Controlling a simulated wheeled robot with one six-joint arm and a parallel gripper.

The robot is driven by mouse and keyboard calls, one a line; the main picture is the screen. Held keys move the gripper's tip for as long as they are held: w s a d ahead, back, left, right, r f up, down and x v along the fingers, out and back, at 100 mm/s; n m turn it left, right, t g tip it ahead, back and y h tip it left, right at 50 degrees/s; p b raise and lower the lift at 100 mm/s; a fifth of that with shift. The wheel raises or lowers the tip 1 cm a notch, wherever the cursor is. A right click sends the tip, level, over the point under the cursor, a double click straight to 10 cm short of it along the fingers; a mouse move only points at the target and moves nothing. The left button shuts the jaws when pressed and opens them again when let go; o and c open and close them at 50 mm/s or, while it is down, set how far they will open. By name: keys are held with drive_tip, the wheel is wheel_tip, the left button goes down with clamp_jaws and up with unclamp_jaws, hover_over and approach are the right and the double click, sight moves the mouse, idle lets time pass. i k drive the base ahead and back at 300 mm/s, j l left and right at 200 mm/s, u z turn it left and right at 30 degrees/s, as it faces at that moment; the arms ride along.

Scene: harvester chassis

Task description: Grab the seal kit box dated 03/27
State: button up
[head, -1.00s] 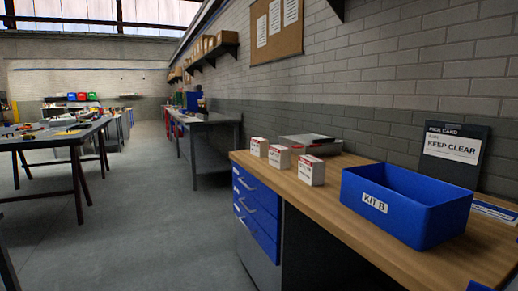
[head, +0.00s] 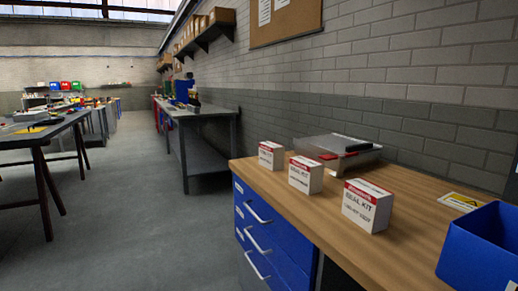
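Three small white boxes with red top bands stand upright in a row on the wooden bench top. The nearest box (head: 367,206) has large "SEAL KIT" lettering, with a smaller line below that is too blurred to read surely. The middle box (head: 306,175) stands left of it and farther back. The far box (head: 271,155) is at the left end of the row. I cannot tell from this view which one is dated 03/27. My gripper is not in view.
The wooden workbench (head: 410,240) has blue drawers (head: 262,232) below. A blue bin (head: 482,252) stands at the right edge, partly cut off. A yellow-marked card (head: 461,202) lies near the wall. The floor at left (head: 150,240) is clear.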

sight(271, 154)
drive_tip(key=i+j, duration=0.2)
drive_tip(key=i, duration=1)
drive_tip(key=i+j+u, duration=0.15)
drive_tip(key=i, duration=1)
